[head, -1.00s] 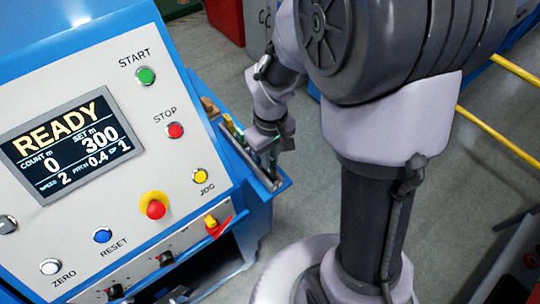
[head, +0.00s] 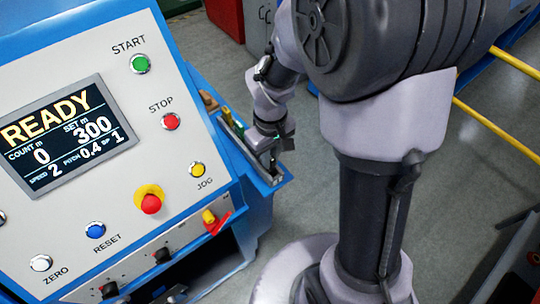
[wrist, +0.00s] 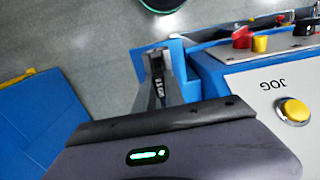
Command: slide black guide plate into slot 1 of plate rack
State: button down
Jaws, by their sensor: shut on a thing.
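My gripper (head: 270,157) is low over the right end of a narrow blue tray (head: 282,179) beside the control panel. It is shut on a dark piece, taken to be the black guide plate, mostly hidden in the head view. In the wrist view the dark gripper body fills the bottom and hides the fingertips. Beyond it a dark strip with small white marks (wrist: 158,85) stands by grey metal and the blue tray; I cannot tell if it is plate or rack. The plate rack and slot 1 are not clearly made out, nor whether the plate touches a slot.
The panel carries a READY display (head: 66,136), buttons and a red emergency knob (head: 150,202) close to the tray's left. Green and yellow pieces (head: 226,116) stand at the tray's far end.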

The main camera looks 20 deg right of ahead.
jog(key=shift+f, duration=0.15)
jog(key=shift+f+b, duration=0.15)
jog(key=shift+b, duration=0.15)
jog(key=c, duration=1.3)
grip_release()
jog(key=shift+c, duration=0.2)
notch_tip(320, 180, up, 17)
jog(key=p, duration=0.5)
jog(key=shift+r, duration=0.2)
jog(key=shift+d, duration=0.1)
